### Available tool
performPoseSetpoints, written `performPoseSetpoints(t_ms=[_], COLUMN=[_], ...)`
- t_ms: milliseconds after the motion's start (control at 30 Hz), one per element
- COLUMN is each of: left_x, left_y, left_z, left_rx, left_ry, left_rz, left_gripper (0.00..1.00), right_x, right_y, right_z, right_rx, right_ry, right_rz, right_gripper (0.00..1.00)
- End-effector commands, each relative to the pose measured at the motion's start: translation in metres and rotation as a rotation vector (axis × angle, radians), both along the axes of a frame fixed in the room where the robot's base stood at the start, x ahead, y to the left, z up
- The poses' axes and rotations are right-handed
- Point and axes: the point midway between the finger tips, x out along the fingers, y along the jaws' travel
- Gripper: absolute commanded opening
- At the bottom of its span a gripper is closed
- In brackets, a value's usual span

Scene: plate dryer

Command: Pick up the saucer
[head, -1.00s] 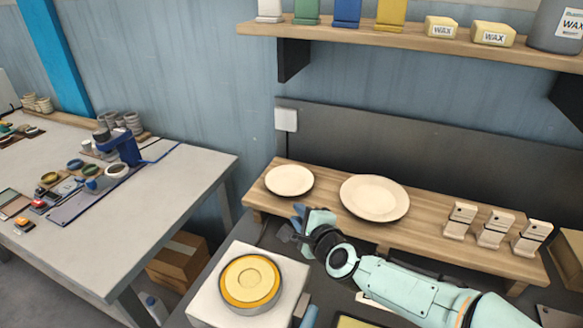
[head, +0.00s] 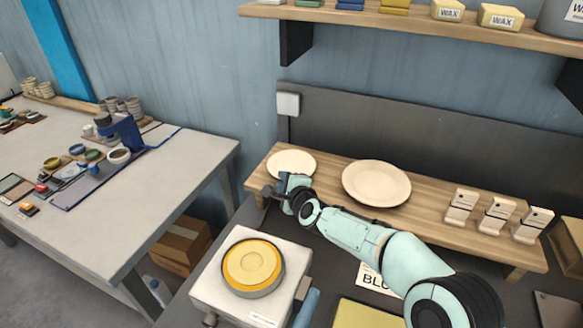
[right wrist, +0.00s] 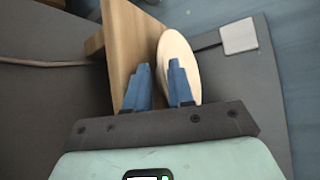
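The saucer (head: 291,161) is the smaller cream plate, lying at the left end of the wooden shelf board (head: 434,206). My right gripper (head: 275,186) is at the saucer's near edge, by the front left of the board. In the right wrist view the blue fingers (right wrist: 159,73) stand apart, and the saucer (right wrist: 179,55) shows edge-on beyond them, partly hidden by one finger. The saucer's rim shows in the gap, but I cannot tell whether a finger touches it. My left gripper is out of view.
A larger cream plate (head: 376,183) lies right of the saucer, with several small wooden blocks farther right. A white device with a yellow round top (head: 252,263) stands in front on the dark bench. A shelf (head: 420,28) hangs above, and a grey table (head: 150,205) is at left.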

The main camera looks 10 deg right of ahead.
Motion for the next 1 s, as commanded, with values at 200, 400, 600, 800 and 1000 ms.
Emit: performPoseSetpoints(t_ms=[200, 400, 600, 800, 1000], left_x=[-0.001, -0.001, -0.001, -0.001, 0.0], left_y=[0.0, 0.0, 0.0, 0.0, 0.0], left_z=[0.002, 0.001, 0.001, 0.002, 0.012], left_rx=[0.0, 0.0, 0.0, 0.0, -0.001], left_ry=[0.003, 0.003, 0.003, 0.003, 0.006], left_rz=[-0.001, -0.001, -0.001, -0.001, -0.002], left_gripper=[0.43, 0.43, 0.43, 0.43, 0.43], right_x=[0.011, 0.011, 0.011, 0.011, 0.011], right_y=[0.002, 0.002, 0.002, 0.002, -0.002], right_z=[-0.003, -0.003, -0.002, -0.001, 0.014], right_rx=[0.001, 0.0, 0.0, 0.0, 0.0], right_ry=[-0.001, -0.001, -0.003, -0.003, -0.005], right_rz=[-0.002, 0.0, -0.001, -0.001, 0.001], right_gripper=[0.23, 0.06, 0.0, 0.0, 0.0])
